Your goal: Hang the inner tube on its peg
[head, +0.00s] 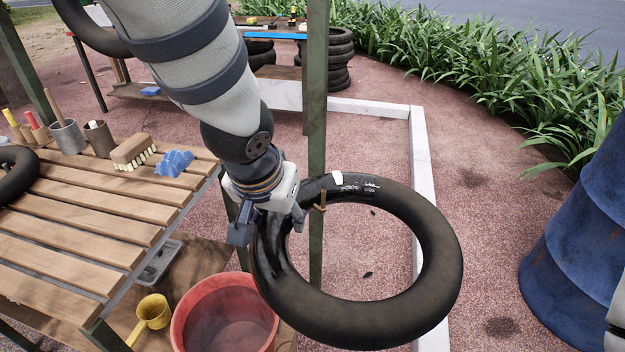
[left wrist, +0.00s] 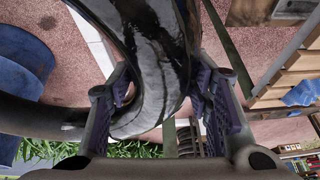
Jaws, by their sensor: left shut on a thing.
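The inner tube (head: 435,240), a thick black ring with a white patch near its top, is in front of the green post (head: 317,90) in the head view. My left gripper (head: 268,222) is shut on the tube's left side. In the left wrist view the shiny tube (left wrist: 160,60) passes between the two fingers of my left gripper (left wrist: 163,92). A small brown wooden peg (head: 322,198) shows at the post, at the inner edge of the tube's upper left. I cannot tell whether the tube rests on it. My right gripper is out of view.
A slatted bench (head: 90,215) with a brush (head: 133,152), blue cloth (head: 175,163) and cups is at left. A red bucket (head: 225,318) and yellow scoop (head: 152,312) are below. A blue barrel (head: 575,240) stands at right. Stacked tyres (head: 335,62) are behind.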

